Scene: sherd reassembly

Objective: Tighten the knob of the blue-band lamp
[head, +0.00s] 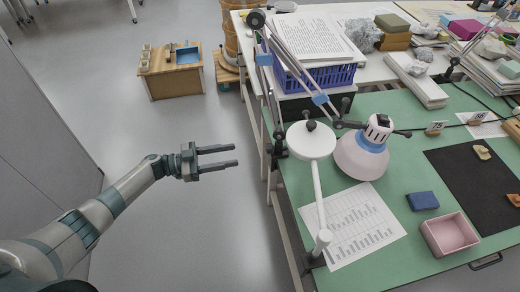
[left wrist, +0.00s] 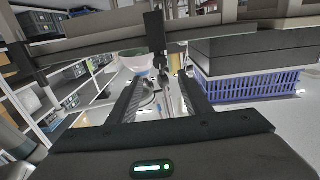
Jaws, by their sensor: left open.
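The blue-band lamp (head: 361,156) has a pale pink shade with a light blue band, and hangs over the green-topped table. Its jointed arm (head: 291,70) has blue bands and rises from a dark clamp and joint (head: 279,148) at the table's left edge. I cannot make out for certain which dark part is the knob. My left gripper (head: 235,155) is open and empty, left of the table edge and apart from the clamp, its fingers pointing right. In the left wrist view a dark post (left wrist: 157,35) stands beyond and between the open fingers. My right gripper is not in view.
A white lamp (head: 311,141) with a round head stands close to the clamp. A blue basket (head: 330,77) with papers is behind. A printed sheet (head: 352,225), a pink box (head: 450,234) and a blue block (head: 423,201) lie on the table. The floor around my left arm is clear.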

